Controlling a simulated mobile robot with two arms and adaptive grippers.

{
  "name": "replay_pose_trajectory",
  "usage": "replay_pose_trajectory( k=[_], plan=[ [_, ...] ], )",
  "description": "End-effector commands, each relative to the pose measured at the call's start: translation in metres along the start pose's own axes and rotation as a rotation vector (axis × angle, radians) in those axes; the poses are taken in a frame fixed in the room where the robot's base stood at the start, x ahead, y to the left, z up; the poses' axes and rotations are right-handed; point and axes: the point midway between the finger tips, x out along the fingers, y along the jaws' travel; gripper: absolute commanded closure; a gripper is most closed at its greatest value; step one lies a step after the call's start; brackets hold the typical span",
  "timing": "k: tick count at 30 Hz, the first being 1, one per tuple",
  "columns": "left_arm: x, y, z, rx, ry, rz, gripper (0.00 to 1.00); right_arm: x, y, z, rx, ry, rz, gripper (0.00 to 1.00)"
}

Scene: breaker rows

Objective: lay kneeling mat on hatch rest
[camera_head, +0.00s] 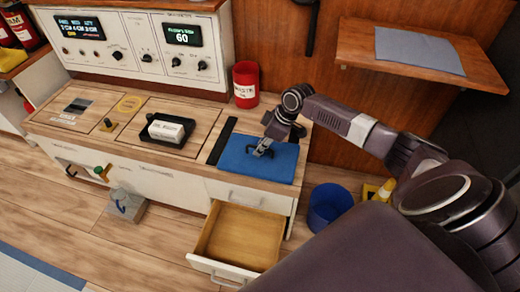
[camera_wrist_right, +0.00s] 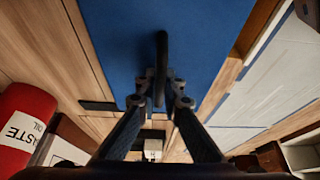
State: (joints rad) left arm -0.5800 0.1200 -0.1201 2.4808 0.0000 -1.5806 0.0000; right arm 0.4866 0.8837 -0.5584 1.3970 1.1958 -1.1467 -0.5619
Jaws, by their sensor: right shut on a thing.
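The kneeling mat appears to be the flat blue mat (camera_head: 248,165) with a dark handle (camera_wrist_right: 162,50), over the right end of the wooden counter. It also shows in the right wrist view (camera_wrist_right: 110,35). My right gripper (camera_head: 262,150) is above the mat, shut on its handle; the fingers (camera_wrist_right: 160,88) meet at the handle in the wrist view. I cannot tell whether the mat touches the counter. A wooden wall shelf (camera_head: 363,32) with a grey pad (camera_head: 418,50) is at the upper right; I cannot tell whether this is the hatch rest. My left gripper is out of view.
A red waste tin (camera_head: 245,84) stands at the counter's back. A black tray (camera_head: 151,136) holding a white block is left of the mat. Below, a drawer (camera_head: 240,236) stands open. A blue bin (camera_head: 328,206) is on the floor to the right.

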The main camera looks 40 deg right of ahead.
Motion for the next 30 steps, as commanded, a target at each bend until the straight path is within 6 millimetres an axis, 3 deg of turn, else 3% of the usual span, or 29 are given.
replay_pose_trajectory(
  k=[10,11,15,25,30],
  plan=[
    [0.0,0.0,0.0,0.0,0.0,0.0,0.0,0.002,0.001,0.0,0.0,0.002,0.002,1.0],
    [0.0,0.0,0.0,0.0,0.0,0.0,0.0,0.002,0.001,0.001,0.0,0.001,0.001,0.9],
    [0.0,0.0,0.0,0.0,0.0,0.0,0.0,0.002,0.001,0.001,0.0,0.001,0.001,0.75],
    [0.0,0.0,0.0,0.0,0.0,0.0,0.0,-0.002,0.001,-0.001,-0.001,0.002,0.002,0.75],
    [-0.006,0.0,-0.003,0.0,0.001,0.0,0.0,-0.027,0.002,-0.002,-0.001,0.002,0.004,0.75]
  ],
)
